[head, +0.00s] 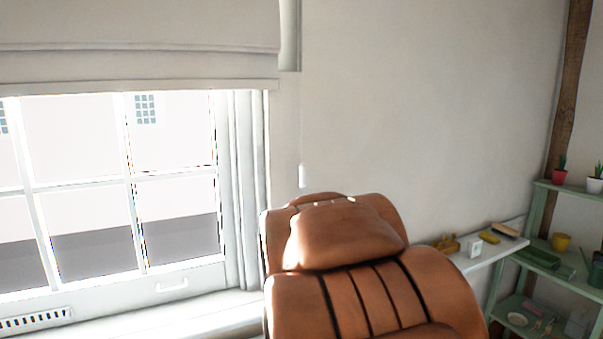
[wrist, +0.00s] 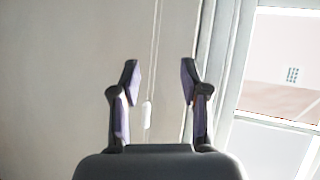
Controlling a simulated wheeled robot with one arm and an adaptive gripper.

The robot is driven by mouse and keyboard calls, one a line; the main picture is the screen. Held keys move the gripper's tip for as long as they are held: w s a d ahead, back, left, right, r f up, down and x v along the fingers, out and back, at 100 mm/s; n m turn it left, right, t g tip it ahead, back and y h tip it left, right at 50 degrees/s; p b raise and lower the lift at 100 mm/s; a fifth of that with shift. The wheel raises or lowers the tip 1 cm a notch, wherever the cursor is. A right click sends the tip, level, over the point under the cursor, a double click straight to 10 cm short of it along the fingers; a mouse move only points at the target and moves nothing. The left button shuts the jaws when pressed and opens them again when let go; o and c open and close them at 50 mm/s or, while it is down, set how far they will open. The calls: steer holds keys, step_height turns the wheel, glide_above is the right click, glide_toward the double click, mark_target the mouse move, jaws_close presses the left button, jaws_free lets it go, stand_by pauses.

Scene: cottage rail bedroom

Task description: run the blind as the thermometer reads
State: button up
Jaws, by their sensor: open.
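The pale fabric blind (head: 140,45) hangs partly lowered over the top of the window, its bottom edge level. A thin cord with a white pull (head: 303,175) hangs against the wall right of the window, above the chair. In the wrist view a white pull (wrist: 147,115) on thin cords shows between the fingers of my gripper (wrist: 160,78). My gripper is open and empty; whether the pull is within its reach in depth I cannot tell. My gripper does not show in the head view. I cannot make out a thermometer or a reading in either view.
A brown leather chair (head: 340,245) stands in front of the wall below the cord. A white ledge (head: 480,258) with small items and a green shelf (head: 535,262) with pots are at right. The window (head: 80,160) has a sill below it.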

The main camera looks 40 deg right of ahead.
mark_target(305, 173)
steer(key=w+d+r+n+t, duration=0.1)
steer(key=w+d+r+t, duration=0.25)
steer(key=d+r, duration=0.25)
steer(key=w+d+r+n+t, duration=0.1)
steer(key=w+d+r+t, duration=0.1)
steer(key=d+r+t, duration=0.35)
steer(key=shift+w+d+r+n+y+p, duration=0.1)
steer(key=shift+w+d+n+y+p, duration=0.15)
steer(key=shift+w+n+y, duration=0.55)
steer(key=shift+w+d+r+n+y+p, duration=0.1)
steer(key=shift+w+n+y+p, duration=0.15)
steer(key=shift+w+y, duration=0.95)
steer(key=shift+w+d+n+y+p, duration=0.25)
steer(key=shift+w+n+y, duration=0.3)
steer(key=shift+w+y, duration=0.4)
jaws_close()
